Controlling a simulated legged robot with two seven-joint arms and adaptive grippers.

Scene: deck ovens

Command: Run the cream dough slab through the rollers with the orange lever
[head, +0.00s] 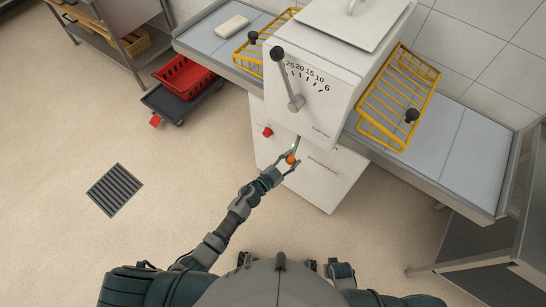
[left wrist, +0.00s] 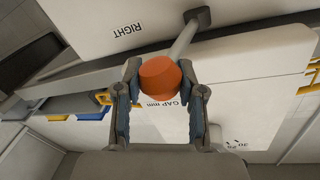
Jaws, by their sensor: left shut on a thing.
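The cream dough slab (head: 232,26) lies on the left belt (head: 200,38) of the white dough sheeter (head: 310,60), apart from the roller housing. The orange lever (head: 291,159) sticks out from the front of the machine, below the gap dial. My left gripper (head: 288,161) is shut on the orange lever knob. In the left wrist view the knob (left wrist: 160,78) sits between the two fingers (left wrist: 160,85), with its grey rod running up to a dark mount. The rollers are hidden inside the housing. My right gripper is not in view.
Yellow wire guards (head: 400,97) stand over both belts beside the housing. A grey gap lever (head: 288,80) with a black knob and a red button (head: 267,132) are on the machine's front. A red crate (head: 185,76) sits on a dolly at left. The floor with a drain grate (head: 114,190) is clear.

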